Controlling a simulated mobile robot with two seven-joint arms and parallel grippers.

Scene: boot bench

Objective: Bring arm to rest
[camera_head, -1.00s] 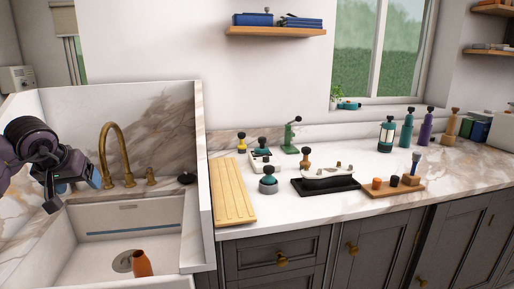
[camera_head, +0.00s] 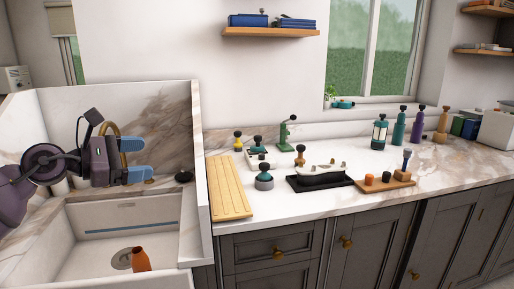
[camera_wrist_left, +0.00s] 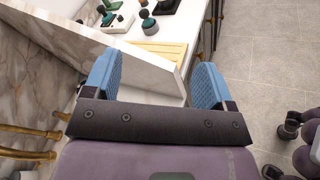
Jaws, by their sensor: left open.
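My left arm comes in from the left in the head view. Its gripper (camera_head: 137,159) hangs above the back of the sink (camera_head: 165,212), in front of the brass faucet (camera_head: 113,128), which it partly hides. The blue fingers are apart with nothing between them. In the left wrist view the two blue fingers of the left gripper (camera_wrist_left: 155,84) are also spread and empty, with the counter and floor beyond. My right gripper is not clearly in view.
An orange vase-like object (camera_head: 141,259) stands in the sink by the drain. A wooden board (camera_head: 229,188) lies right of the sink wall. A black tray (camera_head: 308,186), several knobbed tools and bottles stand along the counter. Grey floor (camera_wrist_left: 265,50) is open at right in the wrist view.

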